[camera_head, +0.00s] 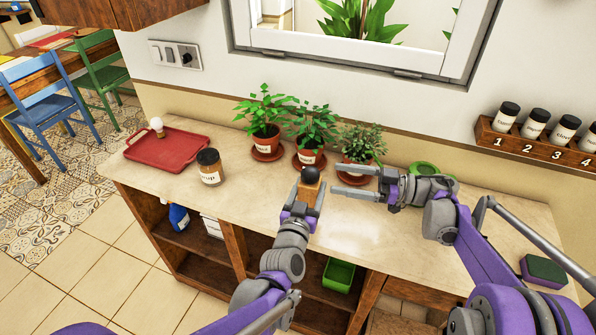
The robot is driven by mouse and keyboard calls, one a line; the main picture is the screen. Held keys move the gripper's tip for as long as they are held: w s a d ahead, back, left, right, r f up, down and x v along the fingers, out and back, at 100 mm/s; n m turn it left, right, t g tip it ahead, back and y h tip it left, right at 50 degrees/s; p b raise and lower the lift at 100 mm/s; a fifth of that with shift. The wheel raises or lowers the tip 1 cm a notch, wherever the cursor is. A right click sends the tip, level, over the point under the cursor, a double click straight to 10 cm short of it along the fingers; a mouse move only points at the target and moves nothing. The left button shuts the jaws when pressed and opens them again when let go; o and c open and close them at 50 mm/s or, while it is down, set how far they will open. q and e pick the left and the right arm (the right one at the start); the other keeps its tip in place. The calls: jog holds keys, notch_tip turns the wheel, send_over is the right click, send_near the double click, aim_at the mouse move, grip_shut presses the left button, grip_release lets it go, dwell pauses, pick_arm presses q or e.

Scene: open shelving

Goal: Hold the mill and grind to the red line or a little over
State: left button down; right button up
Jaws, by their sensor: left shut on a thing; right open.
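The mill (309,184) has a brown body and a dark round knob on top. My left gripper (307,197) is shut on its body, which is largely hidden between the fingers. I cannot tell whether the mill touches the counter. My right gripper (354,180) is open, its fingers pointing left, just to the right of the mill near knob height. No red line shows in this view.
Three potted plants (309,157) stand behind the mill. A labelled jar (210,167) and a red tray (167,148) are to the left. A green dish (426,167) lies behind my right gripper. A sponge (543,270) is at the right. The counter (372,234) has bare room in front.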

aim_at(310, 175)
jog(key=w+a, duration=0.2)
jog(key=a, duration=0.9)
jog(key=shift+a, duration=0.1)
grip_shut()
